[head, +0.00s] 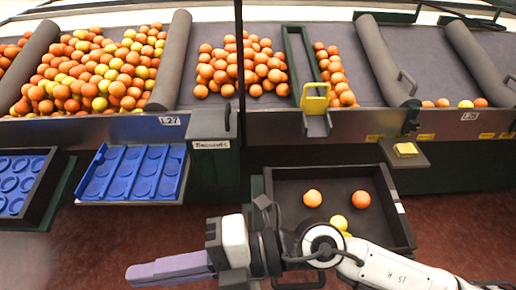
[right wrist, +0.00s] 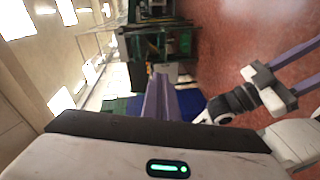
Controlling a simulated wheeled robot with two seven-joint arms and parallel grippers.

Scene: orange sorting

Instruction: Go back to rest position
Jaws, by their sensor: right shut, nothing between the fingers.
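My right gripper (head: 170,268) reaches in from the right in the head view, its purple fingers pointing left, low in front of the table. Its fingers are closed together and empty; in the right wrist view they (right wrist: 163,98) also show pressed together. My left gripper (right wrist: 306,62) shows at the right edge of the right wrist view, its two purple fingers apart with nothing seen between them. It is not in the head view.
A dark crate (head: 285,178) holds several oranges and yellow fruit, just beyond my right arm. A blue tray (head: 133,170) sits left of it. Behind, a grey conveyor (head: 205,110) carries many oranges between dividers. Brown floor (head: 90,235) is open at the front left.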

